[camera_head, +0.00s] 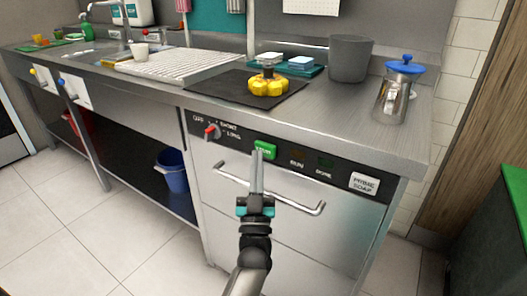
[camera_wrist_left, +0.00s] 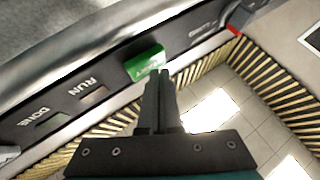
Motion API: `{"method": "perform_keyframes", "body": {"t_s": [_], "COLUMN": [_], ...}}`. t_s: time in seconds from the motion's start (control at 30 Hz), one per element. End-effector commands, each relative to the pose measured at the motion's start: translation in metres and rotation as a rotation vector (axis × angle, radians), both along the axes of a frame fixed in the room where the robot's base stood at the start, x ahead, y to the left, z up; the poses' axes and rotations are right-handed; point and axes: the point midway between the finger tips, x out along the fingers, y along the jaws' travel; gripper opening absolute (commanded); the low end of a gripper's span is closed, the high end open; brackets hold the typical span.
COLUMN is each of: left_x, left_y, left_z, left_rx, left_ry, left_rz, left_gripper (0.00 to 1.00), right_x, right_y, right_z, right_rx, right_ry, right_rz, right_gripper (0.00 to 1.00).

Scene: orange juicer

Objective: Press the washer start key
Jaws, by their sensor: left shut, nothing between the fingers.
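The washer (camera_head: 235,180) is a steel front-panel machine under the counter. Its green start key (camera_head: 265,149) sits on the dark control strip, between the red-tipped dial (camera_head: 212,131) and the RUN mark. My left gripper (camera_head: 257,158) is shut and empty, its fingertips just below the green key in the head view. In the left wrist view the green key (camera_wrist_left: 145,63) lies just beyond the shut fingertips (camera_wrist_left: 160,74). I cannot tell whether they touch it. The key's lettering is partly readable only. My right gripper is not in view.
A bar handle (camera_head: 300,206) crosses the washer front below the strip. A blue bucket (camera_head: 172,172) is on the lower shelf.

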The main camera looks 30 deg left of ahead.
Motion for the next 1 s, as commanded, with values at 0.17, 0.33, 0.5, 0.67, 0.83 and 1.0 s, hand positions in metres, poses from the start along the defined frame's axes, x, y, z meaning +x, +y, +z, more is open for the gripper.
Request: {"method": "perform_keyframes", "body": {"t_s": [0.17,0.33,0.5,0.67,0.83,1.0], "left_x": [0.0004,0.0005,0.0020,0.0039,0.0059,0.0081], "left_y": [0.0000,-0.0001,-0.0001,-0.0002,-0.0003,-0.0005], "left_z": [0.0002,0.0001,0.0000,0.0000,-0.0002,-0.0002], "left_rx": [0.000,0.000,-0.001,-0.001,-0.001,-0.001], "left_ry": [0.000,0.000,0.000,0.000,0.000,0.000], "left_rz": [0.000,0.000,0.001,0.001,0.001,0.001], "left_gripper": [0.00,0.00,0.00,0.00,0.00,0.00], "right_x": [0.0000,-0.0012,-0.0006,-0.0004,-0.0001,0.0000], "right_y": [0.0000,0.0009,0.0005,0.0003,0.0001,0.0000], "right_z": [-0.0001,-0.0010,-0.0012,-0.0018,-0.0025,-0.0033], "right_rx": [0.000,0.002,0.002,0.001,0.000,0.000], "right_ry": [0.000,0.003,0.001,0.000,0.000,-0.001], "right_rz": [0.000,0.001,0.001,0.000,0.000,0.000], "right_gripper": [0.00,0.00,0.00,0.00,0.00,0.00]}}
